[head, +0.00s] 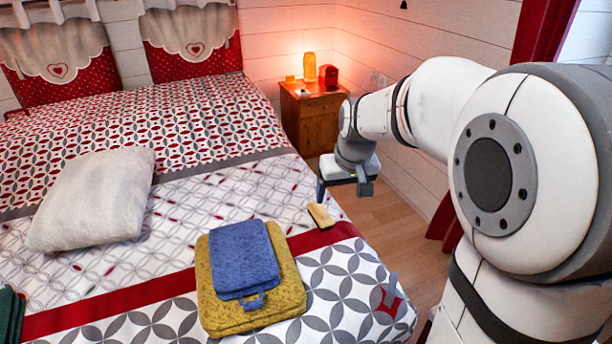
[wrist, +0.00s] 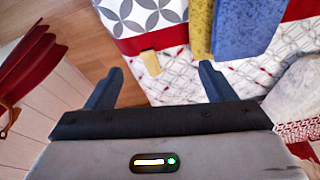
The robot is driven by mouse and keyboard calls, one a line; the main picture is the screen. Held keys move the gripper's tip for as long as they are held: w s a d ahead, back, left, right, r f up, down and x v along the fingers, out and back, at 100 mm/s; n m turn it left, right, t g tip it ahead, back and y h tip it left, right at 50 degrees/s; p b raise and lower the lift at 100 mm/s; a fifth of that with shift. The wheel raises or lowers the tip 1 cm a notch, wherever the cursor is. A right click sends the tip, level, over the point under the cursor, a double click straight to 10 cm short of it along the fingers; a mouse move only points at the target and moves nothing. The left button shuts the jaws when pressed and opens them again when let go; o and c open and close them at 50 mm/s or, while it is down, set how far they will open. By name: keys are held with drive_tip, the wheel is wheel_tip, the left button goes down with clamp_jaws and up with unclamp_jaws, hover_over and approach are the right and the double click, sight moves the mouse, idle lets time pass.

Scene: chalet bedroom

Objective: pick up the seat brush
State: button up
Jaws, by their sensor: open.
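The seat brush (head: 320,215) is a small tan block with a dark lower edge. It lies on the bed near its right edge, partly over the red stripe. In the wrist view the brush (wrist: 151,62) shows beyond and between my fingers. My gripper (head: 344,189) is open and empty, above and a little beyond the brush in the head view. Both fingers of my gripper (wrist: 160,80) are spread wide in the wrist view and do not touch the brush.
A blue folded cloth (head: 243,259) lies on a yellow one (head: 296,285), left of the brush. A pale cushion (head: 94,198) lies further left on the bed (head: 215,205). A wooden nightstand (head: 312,121) with a lit lamp (head: 310,67) stands behind. Wooden floor (head: 390,217) is clear beside the bed.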

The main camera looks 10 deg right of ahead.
drive_tip(key=n+b, duration=0.1)
drive_tip(key=b, duration=0.4)
approach(320, 206)
drive_tip(key=s+r, duration=0.8)
drive_tip(key=s, duration=0.2)
drive_tip(key=shift+n+t+y, duration=0.4)
drive_tip(key=shift+n+t, duration=0.1)
drive_tip(key=shift+n, duration=0.1)
drive_tip(key=w+f+b, duration=0.1)
drive_tip(key=w+f, duration=0.3)
drive_tip(key=w+f+b, duration=0.1)
drive_tip(key=w+f, duration=0.2)
drive_tip(key=f, duration=0.2)
drive_tip(key=w+f+b, duration=0.1)
drive_tip(key=w+f, duration=0.3)
drive_tip(key=f, duration=0.1)
drive_tip(key=shift+w+d+f, duration=0.25)
drive_tip(key=shift+w, duration=0.05)
drive_tip(key=shift+a+b+x, duration=0.1)
drive_tip(key=shift+b+x, duration=0.15)
drive_tip(key=shift+x, duration=1.1)
drive_tip(key=shift+a+b+x, duration=0.15)
drive_tip(key=shift+b+x, duration=0.1)
drive_tip(key=shift+x, duration=1.1)
drive_tip(key=shift+f+b, duration=0.25)
drive_tip(key=shift+b, duration=0.05)
drive_tip(key=shift+c, duration=0.5)
drive_tip(key=c, duration=1)
drive_tip(key=shift+r, duration=0.15)
